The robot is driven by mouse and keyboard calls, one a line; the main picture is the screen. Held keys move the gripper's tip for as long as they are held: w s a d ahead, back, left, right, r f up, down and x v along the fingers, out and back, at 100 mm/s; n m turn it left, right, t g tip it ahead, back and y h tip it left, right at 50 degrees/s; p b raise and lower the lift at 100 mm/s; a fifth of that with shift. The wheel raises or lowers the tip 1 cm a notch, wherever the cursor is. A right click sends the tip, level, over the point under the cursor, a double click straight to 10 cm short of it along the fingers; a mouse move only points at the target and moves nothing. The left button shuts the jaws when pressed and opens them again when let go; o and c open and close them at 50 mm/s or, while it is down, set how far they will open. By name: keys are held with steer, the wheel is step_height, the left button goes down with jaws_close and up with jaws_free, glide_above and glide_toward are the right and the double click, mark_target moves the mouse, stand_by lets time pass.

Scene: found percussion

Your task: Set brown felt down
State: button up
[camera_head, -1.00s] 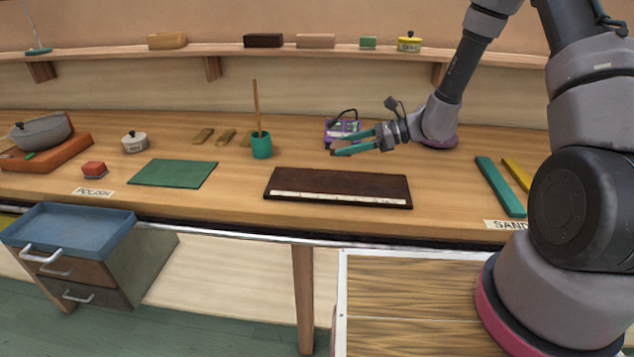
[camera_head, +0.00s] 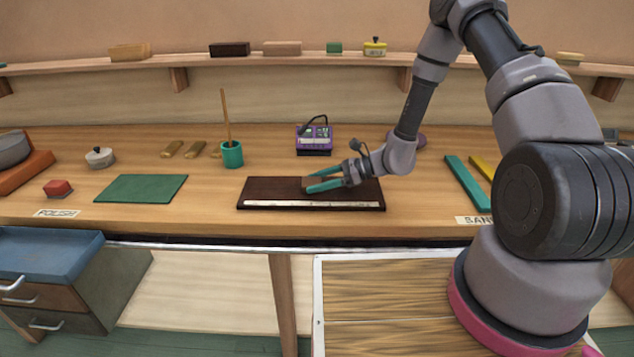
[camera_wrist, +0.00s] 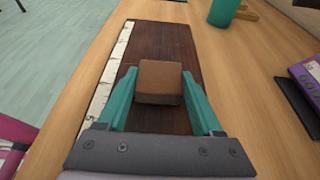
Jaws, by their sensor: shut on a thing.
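The brown felt, a small brown block (camera_wrist: 160,82), is between the teal fingers of my gripper (camera_wrist: 158,100) in the wrist view. My gripper is shut on it. In the head view my gripper (camera_head: 322,182) is over the dark brown board (camera_head: 265,190), which has a pale marked strip along its front edge. The block shows there only as a small brown patch (camera_head: 308,182) at the fingertips. The board (camera_wrist: 158,40) lies under the block in the wrist view. I cannot tell whether the block touches the board or is just above it.
A purple device (camera_head: 314,138) stands behind the board. A teal cup with a stick (camera_head: 232,154) is behind left. A green mat (camera_head: 140,188) lies left, and teal and yellow bars (camera_head: 466,183) lie right. The left part of the board is clear.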

steer(key=shift+f, duration=0.15)
steer(key=o, duration=1.4)
steer(key=shift+o, duration=0.2)
